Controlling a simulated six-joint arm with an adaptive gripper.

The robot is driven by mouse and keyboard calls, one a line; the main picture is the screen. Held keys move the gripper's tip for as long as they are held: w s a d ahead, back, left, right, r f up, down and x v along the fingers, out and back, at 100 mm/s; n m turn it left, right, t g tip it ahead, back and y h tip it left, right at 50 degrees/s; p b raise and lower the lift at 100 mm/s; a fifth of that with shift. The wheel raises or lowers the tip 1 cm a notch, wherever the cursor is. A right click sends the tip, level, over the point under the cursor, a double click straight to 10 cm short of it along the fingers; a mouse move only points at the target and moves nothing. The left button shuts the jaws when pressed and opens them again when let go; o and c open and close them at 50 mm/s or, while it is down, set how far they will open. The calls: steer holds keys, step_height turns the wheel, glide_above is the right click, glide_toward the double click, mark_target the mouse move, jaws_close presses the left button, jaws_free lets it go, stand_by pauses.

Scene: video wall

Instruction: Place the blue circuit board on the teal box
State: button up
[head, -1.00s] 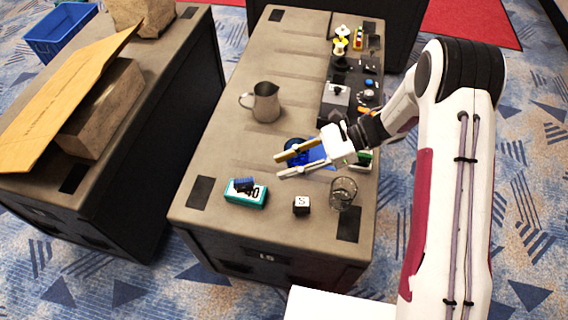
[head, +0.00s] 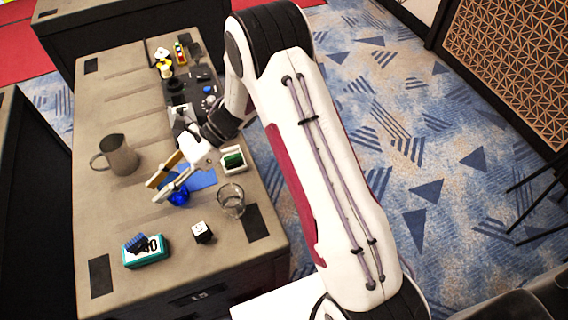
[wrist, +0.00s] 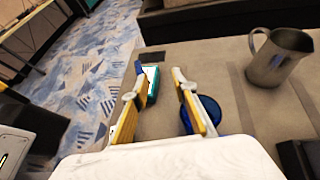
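The teal box (head: 146,259) lies flat near the table's front left corner, with a white label on top. A small dark blue ridged piece (head: 136,241), which looks like the blue circuit board, rests on the box's top toward its left side. My gripper (head: 154,192) is open and empty, above the table behind the box and close to a blue bowl (head: 179,197).
A metal pitcher (head: 118,157) stands left of my gripper. A glass (head: 231,201) and a lettered cube (head: 202,232) stand to the right of the box. A blue flat item (head: 203,179) lies under my gripper. Table space between pitcher and box is clear.

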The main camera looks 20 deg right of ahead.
steer(key=w+d+r+m+t+h, duration=0.2)
steer(key=w+d+r+m+t, duration=0.25)
steer(key=w+r+m, duration=0.25)
steer(key=w+d+r+m+t+h, duration=0.2)
steer(key=w+d+r+m+t, duration=0.1)
steer(key=w+r+m+t, duration=0.35)
steer(key=d+r+m+t+h, duration=0.3)
steer(key=d+r+m+h, duration=0.3)
steer(key=d+r+m, duration=0.7)
steer(key=s+d+r+m+g+h, duration=0.1)
steer(key=s+d+m+h, duration=0.1)
steer(key=s+d+m, duration=0.45)
steer(key=s+d+r+m+g+h, duration=0.15)
steer(key=s+d+m, duration=0.25)
steer(key=s+m, duration=0.55)
steer(key=s+a+f+m+g, duration=0.1)
steer(key=s+f+m, duration=0.1)
steer(key=s+m, duration=0.4)
steer(key=s+a+f+m+g+y, duration=0.1)
steer(key=s+m, duration=0.6)
steer(key=s, duration=0.7)
step_height(320, 180, down, 3)
steer(key=shift+s+a+r+g, duration=0.25)
steer(key=shift+a+g, duration=0.3)
steer(key=shift+a, duration=0.2)
